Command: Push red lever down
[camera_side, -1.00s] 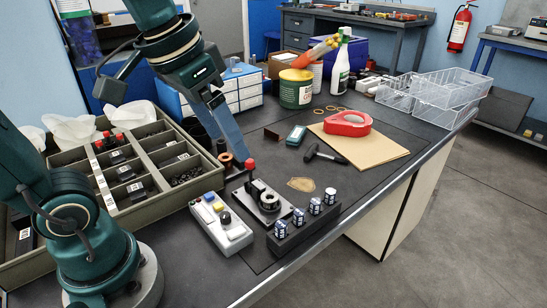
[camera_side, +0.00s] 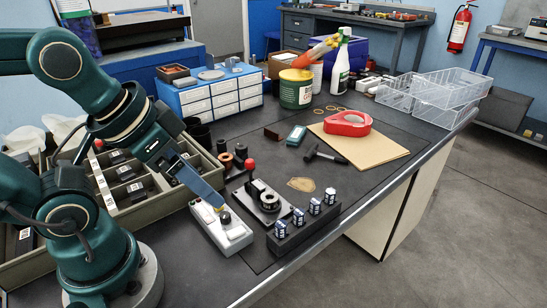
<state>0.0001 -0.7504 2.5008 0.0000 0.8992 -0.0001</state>
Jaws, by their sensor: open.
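The red lever knob (camera_side: 250,163) stands upright on its thin stem at the back of a small black press (camera_side: 268,203) on the bench mat. My gripper (camera_side: 220,204) is open, with its blue fingers pointing down and right. The fingertips are over the grey control box (camera_side: 234,238), left of and below the lever in the picture and apart from it. The fingers hide most of the box's coloured buttons. I cannot tell whether the tips touch the box.
A black block (camera_side: 303,228) with several small cells stands right of the press. A dark compartment tray (camera_side: 143,214) lies at left. A hammer (camera_side: 323,154), red tape roll (camera_side: 348,124) and cardboard sheet (camera_side: 376,150) lie farther right. The right front edge of the bench is clear.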

